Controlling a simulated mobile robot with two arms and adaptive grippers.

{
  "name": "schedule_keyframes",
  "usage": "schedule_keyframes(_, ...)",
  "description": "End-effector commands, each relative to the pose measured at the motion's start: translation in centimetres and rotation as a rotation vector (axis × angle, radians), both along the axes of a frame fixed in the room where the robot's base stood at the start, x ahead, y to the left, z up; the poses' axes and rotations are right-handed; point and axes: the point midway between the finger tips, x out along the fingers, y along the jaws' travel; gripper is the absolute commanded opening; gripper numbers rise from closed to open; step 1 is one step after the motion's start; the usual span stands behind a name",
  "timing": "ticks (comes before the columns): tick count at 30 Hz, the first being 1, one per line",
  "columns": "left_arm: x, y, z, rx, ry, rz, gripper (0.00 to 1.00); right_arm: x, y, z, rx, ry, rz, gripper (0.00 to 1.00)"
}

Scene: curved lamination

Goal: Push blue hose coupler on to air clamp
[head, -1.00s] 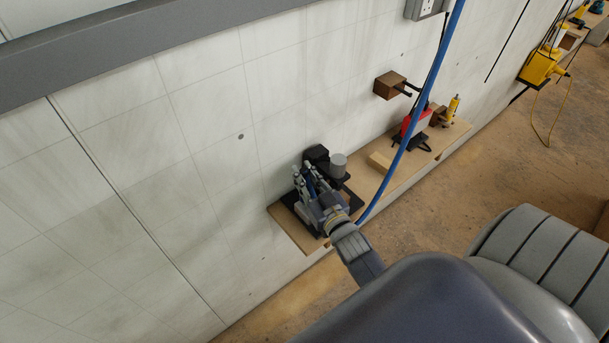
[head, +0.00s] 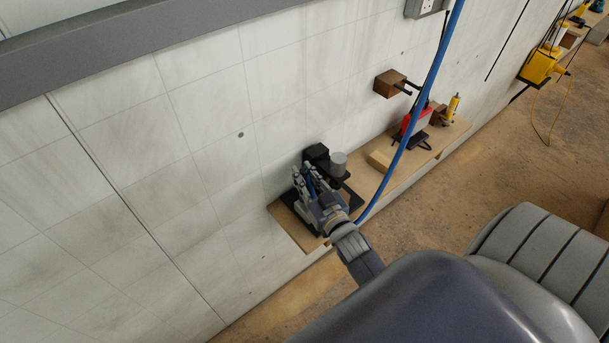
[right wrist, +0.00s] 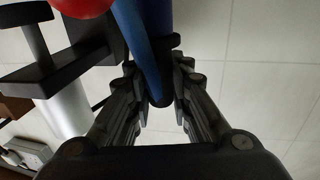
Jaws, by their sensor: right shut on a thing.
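The black air clamp (head: 319,156) with a grey cylinder (head: 338,164) stands on the wooden shelf against the wall. My right gripper (head: 308,178) is at the clamp's near left side, its fingers shut on the blue hose coupler. Only a little blue shows between the fingers in the head view. In the right wrist view the blue hose coupler (right wrist: 148,55) lies between the two fingers (right wrist: 160,95), and the black clamp parts (right wrist: 60,68) are close at the left. I cannot tell whether the coupler is seated on the clamp. My left gripper is not in view.
The blue hose (head: 415,125) hangs from above and curves down behind my right wrist. The wooden shelf (head: 380,158) carries a red tool (head: 416,122) and a yellow tool (head: 452,107) further right. A brown block (head: 389,84) is on the wall. The wall at left is bare.

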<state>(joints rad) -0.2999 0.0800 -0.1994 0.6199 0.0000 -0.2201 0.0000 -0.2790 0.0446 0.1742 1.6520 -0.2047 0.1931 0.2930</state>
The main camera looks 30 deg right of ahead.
Motion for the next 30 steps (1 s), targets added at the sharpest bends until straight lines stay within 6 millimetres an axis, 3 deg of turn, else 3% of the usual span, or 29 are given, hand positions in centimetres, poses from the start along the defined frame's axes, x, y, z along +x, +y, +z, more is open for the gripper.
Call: schedule_keyframes(30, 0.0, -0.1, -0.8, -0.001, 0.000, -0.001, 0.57, 0.0, 0.0, -1.1, -0.001, -0.001, 0.000, 0.00)
